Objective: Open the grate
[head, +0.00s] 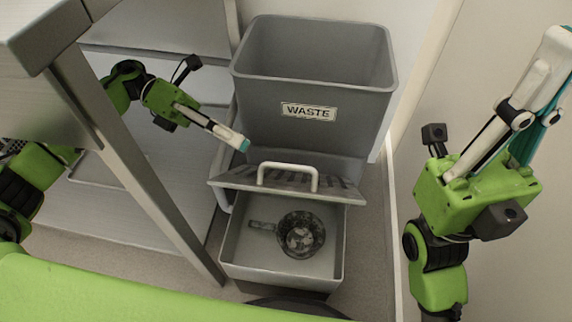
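The grate (335,188) is a dark slatted panel with a white bar handle (288,166) along its front. It is tilted up at the back of a grey box (341,240), below the waste bin. The box's inside is exposed. My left gripper (243,143) points right and down, with its fingertips just above and left of the handle, seemingly apart from it. Its fingers look close together, but their gap is hidden from this angle. My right gripper (562,50) is raised at the right, far from the grate, pointing up; its fingers overlap in view.
A dark, mottled pot with a handle (300,236) lies in the box. A grey bin labelled WASTE (315,70) stands behind the grate. A metal table leg (140,170) and shelves (150,215) are at the left. A wall (420,90) limits room at the right.

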